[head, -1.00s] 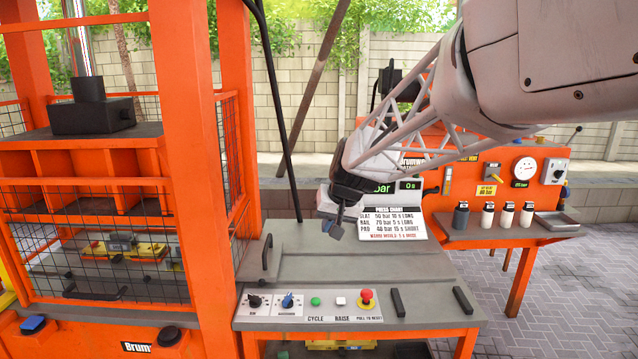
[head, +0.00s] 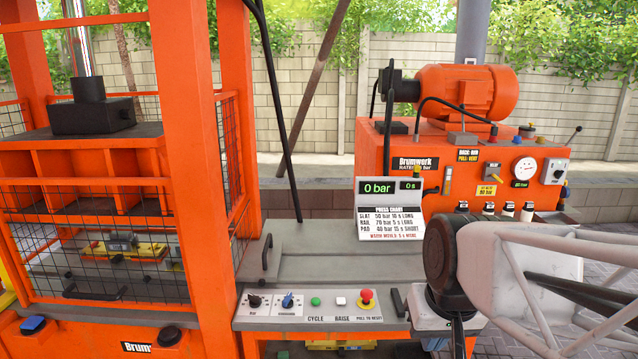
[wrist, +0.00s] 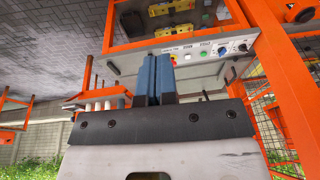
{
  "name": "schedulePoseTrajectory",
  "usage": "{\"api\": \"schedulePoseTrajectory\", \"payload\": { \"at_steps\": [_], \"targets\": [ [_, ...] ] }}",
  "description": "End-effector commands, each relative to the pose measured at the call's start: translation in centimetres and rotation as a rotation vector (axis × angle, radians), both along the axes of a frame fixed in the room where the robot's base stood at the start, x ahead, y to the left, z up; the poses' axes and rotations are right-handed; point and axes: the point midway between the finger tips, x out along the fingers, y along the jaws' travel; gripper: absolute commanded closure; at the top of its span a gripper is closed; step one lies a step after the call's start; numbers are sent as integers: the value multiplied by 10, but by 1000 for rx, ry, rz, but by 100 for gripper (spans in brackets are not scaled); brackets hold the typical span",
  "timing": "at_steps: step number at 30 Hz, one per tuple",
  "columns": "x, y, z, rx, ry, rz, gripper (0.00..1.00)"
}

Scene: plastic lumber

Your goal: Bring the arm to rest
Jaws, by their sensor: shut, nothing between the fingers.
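My gripper (wrist: 155,62) shows in the wrist view with its two blue-faced fingers together and nothing between them. The wrist view is upside down, and the fingers lie in front of the bench and its control panel. In the head view my arm reaches in from the right edge. Its dark wrist joint (head: 450,262) is at the lower right, in front of the bench's right end. The fingertips cannot be made out clearly there.
The orange press frame (head: 195,150) with mesh guards stands at left. The bench top (head: 320,245) is clear behind the control panel (head: 310,304). A display reading 0 bar (head: 390,187) and an orange pump unit (head: 470,150) stand behind. Paving lies at right.

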Motion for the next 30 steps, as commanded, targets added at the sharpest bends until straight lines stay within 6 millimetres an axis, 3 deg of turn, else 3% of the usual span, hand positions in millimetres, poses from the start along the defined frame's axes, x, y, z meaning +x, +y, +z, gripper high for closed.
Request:
{"api": "schedulePoseTrajectory", "payload": {
  "at_steps": [3,9,30],
  "targets": [
    [-29,-9,-10,-23,10,-16,100],
    [-53,-17,-20,-44,19,-28,100],
    [-57,-18,-21,-48,21,-30,100]
  ]
}}
